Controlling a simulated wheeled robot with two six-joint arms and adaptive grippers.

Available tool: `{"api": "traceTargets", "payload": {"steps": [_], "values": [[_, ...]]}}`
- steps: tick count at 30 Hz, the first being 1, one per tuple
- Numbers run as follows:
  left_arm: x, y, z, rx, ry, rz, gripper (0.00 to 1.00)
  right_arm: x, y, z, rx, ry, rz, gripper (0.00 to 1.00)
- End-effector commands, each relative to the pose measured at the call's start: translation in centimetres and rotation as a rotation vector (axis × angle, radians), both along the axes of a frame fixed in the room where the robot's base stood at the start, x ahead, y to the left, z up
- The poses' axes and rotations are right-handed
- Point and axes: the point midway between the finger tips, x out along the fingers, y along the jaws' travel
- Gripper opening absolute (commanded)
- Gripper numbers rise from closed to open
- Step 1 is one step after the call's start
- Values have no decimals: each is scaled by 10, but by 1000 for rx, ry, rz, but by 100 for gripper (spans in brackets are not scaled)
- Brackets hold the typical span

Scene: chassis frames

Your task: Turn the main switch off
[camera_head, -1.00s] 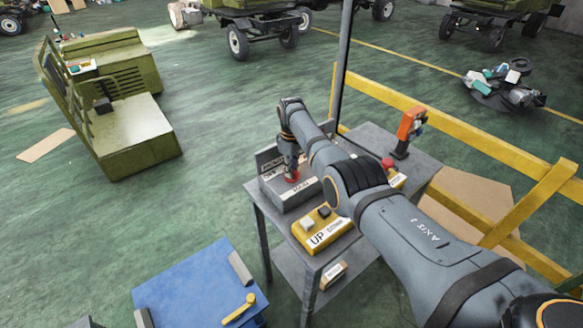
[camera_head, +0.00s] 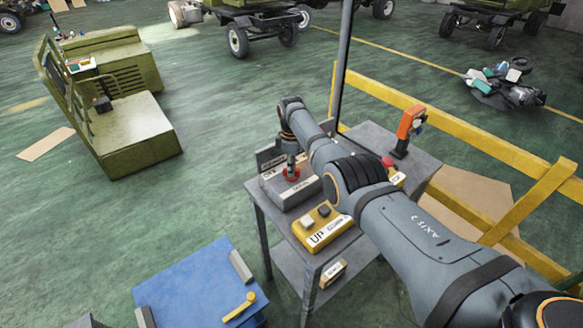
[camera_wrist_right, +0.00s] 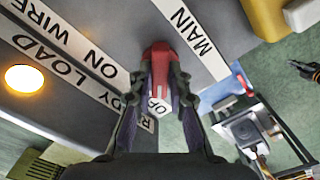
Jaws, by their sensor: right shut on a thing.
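The main switch is a red handle (camera_head: 291,174) on top of a grey box (camera_head: 297,194) at the table's left side. My right gripper (camera_head: 291,171) points down from above onto this handle. In the right wrist view the two fingers of the right gripper (camera_wrist_right: 160,78) close on both sides of the red handle (camera_wrist_right: 158,58). A white "MAIN" label (camera_wrist_right: 190,32) lies beside it. The fingers hide part of a smaller label near the handle. My left gripper is not in view.
A lit lamp (camera_wrist_right: 24,78) shows on the box. A yellow "UP" button box (camera_head: 322,226) stands in front of it. A yellow railing (camera_head: 450,135) runs behind.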

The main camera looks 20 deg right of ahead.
Motion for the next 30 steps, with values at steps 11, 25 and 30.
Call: {"api": "traceTargets", "payload": {"steps": [11, 25, 30], "values": [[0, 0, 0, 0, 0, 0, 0, 2, 0, 2, -2, -6, 2, 24], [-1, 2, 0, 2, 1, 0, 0, 1, 0, 5, -1, -4, 1, 40], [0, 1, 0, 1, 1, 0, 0, 2, 0, 33, 0, -8, 1, 40]]}}
